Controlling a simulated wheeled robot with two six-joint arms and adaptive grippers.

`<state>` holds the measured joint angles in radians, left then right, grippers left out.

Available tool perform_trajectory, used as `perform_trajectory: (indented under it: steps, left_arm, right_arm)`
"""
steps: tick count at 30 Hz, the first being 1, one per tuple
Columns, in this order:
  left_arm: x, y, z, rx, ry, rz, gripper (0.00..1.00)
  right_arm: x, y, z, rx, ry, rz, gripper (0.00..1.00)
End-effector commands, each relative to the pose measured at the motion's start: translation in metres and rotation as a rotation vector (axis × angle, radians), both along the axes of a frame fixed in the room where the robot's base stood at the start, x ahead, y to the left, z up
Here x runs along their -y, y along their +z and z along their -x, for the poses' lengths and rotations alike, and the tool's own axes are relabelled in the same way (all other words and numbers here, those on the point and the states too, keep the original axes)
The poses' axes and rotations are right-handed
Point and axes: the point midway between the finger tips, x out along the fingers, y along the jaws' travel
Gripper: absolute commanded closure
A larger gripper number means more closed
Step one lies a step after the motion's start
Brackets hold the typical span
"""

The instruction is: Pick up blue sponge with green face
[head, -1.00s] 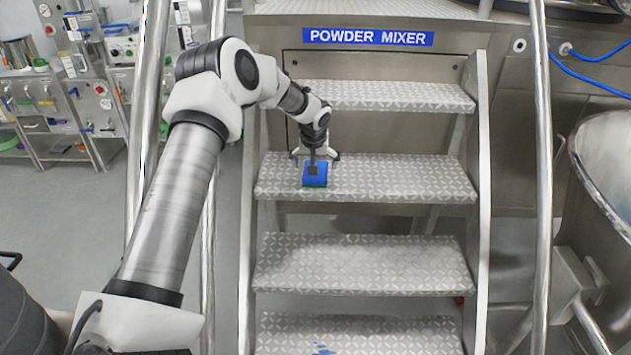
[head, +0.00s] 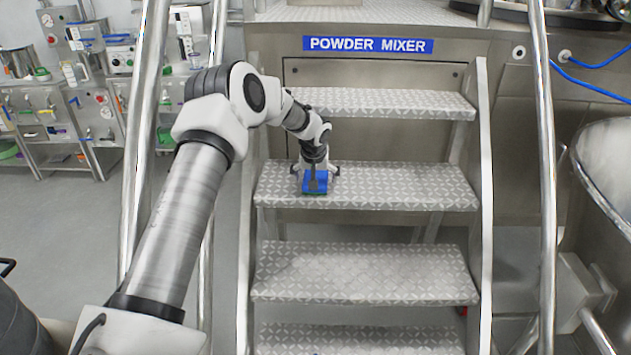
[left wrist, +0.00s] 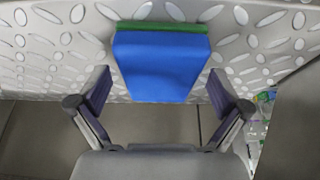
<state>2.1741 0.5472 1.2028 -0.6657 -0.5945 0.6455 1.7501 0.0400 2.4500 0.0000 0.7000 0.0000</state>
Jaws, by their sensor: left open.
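The blue sponge with a green face (head: 314,185) lies on a patterned metal step (head: 400,186) of the stairs, near its left end. In the left wrist view the sponge (left wrist: 161,68) shows a large blue side, with the green layer along its far edge. My left gripper (head: 315,172) is just above and around the sponge in the head view. In the left wrist view the left gripper (left wrist: 160,92) is open, with one finger on either side of the sponge's near part and visible gaps between. My right gripper is not in view.
Steel handrails (head: 546,180) flank the stairs on both sides. Another step (head: 365,103) is above and behind the gripper, and a lower step (head: 365,272) is in front. The step right of the sponge is clear. A large steel vessel (head: 607,165) stands at the right.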

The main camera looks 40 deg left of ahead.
Motion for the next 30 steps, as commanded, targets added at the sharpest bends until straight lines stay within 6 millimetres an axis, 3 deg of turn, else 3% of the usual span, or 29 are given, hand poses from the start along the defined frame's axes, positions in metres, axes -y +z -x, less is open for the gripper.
perform_trajectory:
  steps: [2, 6, 7, 21, 26, 30]
  left_arm:
    - [0.000, 0.000, 0.000, 0.000, 0.000, 0.000, 0.00]
    - [0.000, 0.000, 0.000, 0.000, 0.000, 0.000, 0.45]
    - [0.000, 0.000, 0.000, 0.000, 0.000, 0.000, 0.48]
    - [0.000, 0.003, 0.000, 0.002, 0.001, 0.000, 0.49]
    - [0.000, 0.029, -0.001, 0.004, 0.000, 0.000, 0.49]
    - [0.000, 0.068, -0.001, 0.006, 0.001, -0.001, 0.49]
  right_arm:
    - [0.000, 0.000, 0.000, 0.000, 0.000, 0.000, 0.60]
    - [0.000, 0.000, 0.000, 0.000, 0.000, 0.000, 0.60]
    - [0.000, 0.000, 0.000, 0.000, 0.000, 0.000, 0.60]
    - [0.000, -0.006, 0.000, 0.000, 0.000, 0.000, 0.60]
    - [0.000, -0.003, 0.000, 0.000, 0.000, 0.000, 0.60]
    - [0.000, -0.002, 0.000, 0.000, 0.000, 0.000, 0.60]
